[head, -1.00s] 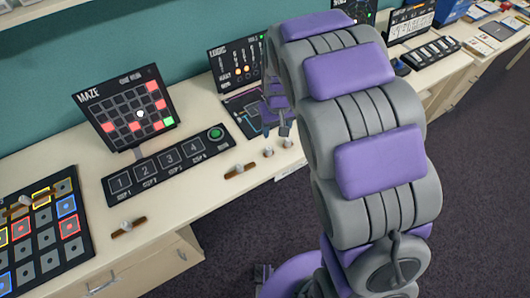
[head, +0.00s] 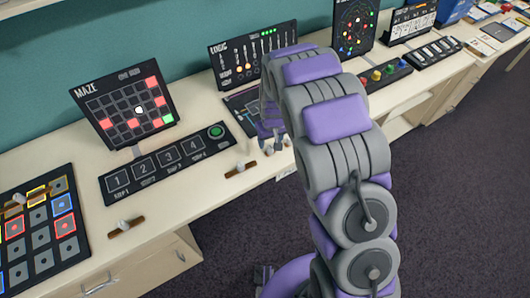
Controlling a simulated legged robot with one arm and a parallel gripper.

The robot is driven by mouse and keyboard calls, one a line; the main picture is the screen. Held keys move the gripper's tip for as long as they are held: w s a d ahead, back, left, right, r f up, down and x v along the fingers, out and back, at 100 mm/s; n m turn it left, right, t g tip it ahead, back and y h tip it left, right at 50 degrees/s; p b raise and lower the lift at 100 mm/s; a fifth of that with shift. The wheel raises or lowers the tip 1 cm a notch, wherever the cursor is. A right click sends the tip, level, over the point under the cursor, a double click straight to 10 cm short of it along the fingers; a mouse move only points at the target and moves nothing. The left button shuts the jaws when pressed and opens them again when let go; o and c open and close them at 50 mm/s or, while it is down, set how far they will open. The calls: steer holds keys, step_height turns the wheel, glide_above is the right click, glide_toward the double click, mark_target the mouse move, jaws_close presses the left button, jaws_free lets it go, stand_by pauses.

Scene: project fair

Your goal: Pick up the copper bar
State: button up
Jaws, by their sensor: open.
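Several short brown, copper-coloured bars with a pale knob on top are in view; I cannot tell which one is the copper bar. One bar (head: 241,170) lies near the table's front edge, in front of the green button. Another bar (head: 126,225) lies further left, between the grid board and the step panel. A third sits on the grid board (head: 14,202) at the far left.
Small pale pegs (head: 286,141) stand near my fingers. The step panel (head: 163,164), maze screen (head: 122,109) and logic panel (head: 240,62) stand behind the bars. More panels fill the table at the right. Dark carpet (head: 450,220) is open in front.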

mark_target(269, 147)
steer(key=d+f, duration=0.2)
steer(key=d, duration=0.1)
steer(key=shift+w, duration=0.15)
steer(key=a+f, duration=0.1)
steer(key=a+f+b, duration=0.1)
steer(key=a+f, duration=0.2)
steer(key=f, duration=0.1)
steer(key=shift+w+a+b, duration=0.2)
steer(key=shift+w+b, duration=0.2)
steer(key=shift+d+r, duration=0.15)
steer(key=shift+d, duration=1.05)
steer(key=shift+c, duration=0.7)
steer(key=shift+d, duration=0.3)
steer(key=shift+c, duration=0.8)
steer(key=shift+a, duration=0.15)
steer(key=c, duration=0.3)
steer(key=shift+s+a, duration=0.1)
steer(key=shift+a, duration=0.7)
steer(key=c, duration=0.3)
steer(key=shift+d, duration=0.1)
steer(key=shift+c, duration=0.2)
